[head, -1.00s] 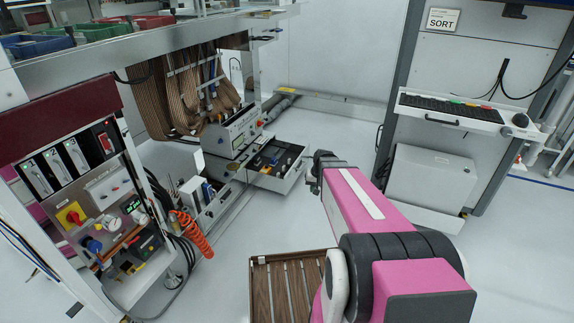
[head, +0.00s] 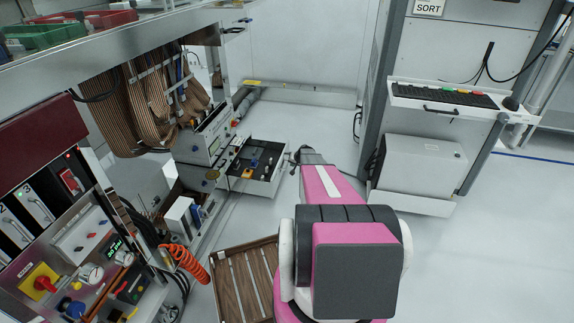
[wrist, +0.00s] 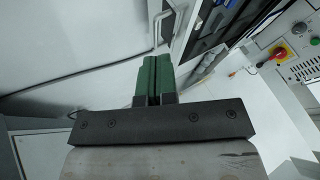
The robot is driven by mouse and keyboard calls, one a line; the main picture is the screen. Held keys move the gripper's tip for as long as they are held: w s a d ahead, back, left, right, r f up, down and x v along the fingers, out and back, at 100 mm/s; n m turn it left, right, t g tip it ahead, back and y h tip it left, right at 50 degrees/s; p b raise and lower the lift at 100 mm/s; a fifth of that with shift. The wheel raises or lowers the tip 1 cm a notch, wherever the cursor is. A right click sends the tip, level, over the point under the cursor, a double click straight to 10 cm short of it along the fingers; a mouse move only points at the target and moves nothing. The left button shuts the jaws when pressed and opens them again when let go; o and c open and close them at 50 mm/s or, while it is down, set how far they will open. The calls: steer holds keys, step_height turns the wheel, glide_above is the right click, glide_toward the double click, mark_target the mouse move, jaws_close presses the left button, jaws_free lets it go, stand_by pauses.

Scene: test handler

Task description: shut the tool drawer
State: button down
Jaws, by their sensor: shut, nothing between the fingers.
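The tool drawer (head: 262,188) stands pulled out from the low unit under the bench in the head view, with dark contents and small yellow and blue items inside. In the wrist view its pale front and bar handle (wrist: 178,20) are just beyond my fingers, with the dark interior behind. My gripper (wrist: 153,80) has its two green fingers together and empty, pointing toward the handle side. In the head view my gripper (head: 297,155) is just right of the drawer, mostly hidden by my pink arm. I cannot tell whether the fingers touch the drawer.
A control panel with an orange coiled hose (head: 185,262) stands at left. A slatted brown wooden platform (head: 228,285) lies on the floor in front. A white box (head: 420,165) stands below the keyboard shelf (head: 445,98) at right. The floor beyond the drawer is clear.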

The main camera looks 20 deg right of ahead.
glide_toward(279, 169)
step_height(279, 169, down, 4)
steer(key=d, duration=0.2)
steer(key=w+a, duration=0.2)
steer(key=a, duration=0.1)
steer(key=shift+a+r, duration=0.25)
steer(key=shift+w, duration=0.1)
steer(key=w+a, duration=0.7)
steer(key=a, duration=0.3)
steer(key=w+a, duration=0.7)
steer(key=a, duration=0.4)
steer(key=shift+w+a, duration=0.25)
steer(key=shift+a, duration=0.05)
steer(key=shift+s, duration=0.1)
